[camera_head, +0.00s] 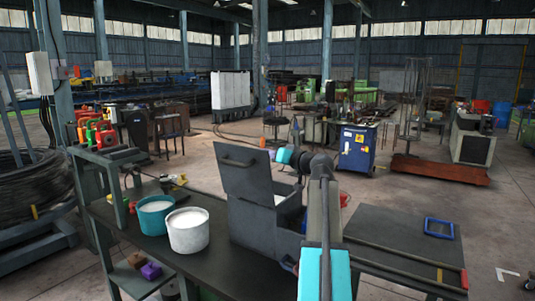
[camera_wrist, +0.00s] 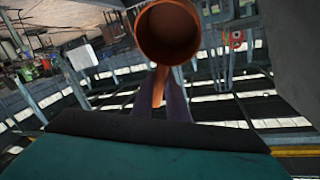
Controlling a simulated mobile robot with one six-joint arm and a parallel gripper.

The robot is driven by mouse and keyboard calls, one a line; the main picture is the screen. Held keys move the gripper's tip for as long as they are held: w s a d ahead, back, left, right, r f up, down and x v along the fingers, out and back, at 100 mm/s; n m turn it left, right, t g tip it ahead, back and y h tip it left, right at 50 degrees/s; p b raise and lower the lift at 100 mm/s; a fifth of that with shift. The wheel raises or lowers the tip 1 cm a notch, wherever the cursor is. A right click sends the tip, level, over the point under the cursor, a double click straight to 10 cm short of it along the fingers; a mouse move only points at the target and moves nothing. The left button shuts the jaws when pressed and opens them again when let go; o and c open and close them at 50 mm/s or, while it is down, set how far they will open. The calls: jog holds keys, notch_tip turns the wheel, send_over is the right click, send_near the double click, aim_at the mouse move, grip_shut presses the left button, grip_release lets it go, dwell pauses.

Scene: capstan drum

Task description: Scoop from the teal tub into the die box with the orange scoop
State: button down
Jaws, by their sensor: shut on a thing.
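The teal tub (camera_head: 153,222) stands on the dark bench at left, with pale material inside. The die box (camera_head: 262,224) is a dark grey box in the bench's middle; its lid (camera_head: 243,172) stands raised and some pale inside shows. My gripper (camera_head: 272,153) is above and behind the box, right of the lid. It is shut on the handle of the orange scoop (camera_wrist: 168,35), whose round bowl faces the wrist camera; I see no material in it. The scoop shows only as a small orange spot in the head view (camera_head: 263,143).
A white tub (camera_head: 188,235) stands right beside the teal tub. A dark table at right carries a blue frame (camera_head: 438,228). A purple block (camera_head: 151,270) and a brown block (camera_head: 136,260) lie low at left. The bench's front left is clear.

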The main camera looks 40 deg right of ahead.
jog(key=shift+w+a+r+g+p, duration=0.15)
jog(key=shift+w+g+p, duration=0.15)
jog(key=shift+p, duration=1.05)
jog(key=g+p, duration=0.1)
jog(key=p, duration=0.2)
jog(key=w+g+p, duration=0.1)
jog(key=p, duration=0.1)
jog(key=shift+w+a+n+p, duration=0.25)
jog(key=shift+n+p, duration=0.15)
jog(key=g+p, duration=0.1)
jog(key=p, duration=0.2)
jog(key=w+g+p, duration=0.1)
jog(key=p, duration=0.3)
jog(key=w+f+n+g+p, duration=0.1)
jog(key=p, duration=0.2)
jog(key=shift+w+a+g+h+p, duration=0.25)
jog(key=shift+a+g+h+p, duration=0.05)
jog(key=shift+a+g+h, duration=0.1)
jog(key=shift+w+a+f+g+p, duration=0.2)
jog(key=shift+w+g+p, duration=0.25)
jog(key=shift+p, duration=0.75)
jog(key=g, duration=0.1)
jog(key=w+g+h, duration=0.1)
jog(key=g, duration=0.1)
jog(key=shift+w+a+r+n+g, duration=0.15)
jog(key=shift+r+n+g, duration=0.1)
jog(key=shift+n, duration=0.15)
jog(key=shift+b, duration=0.3)
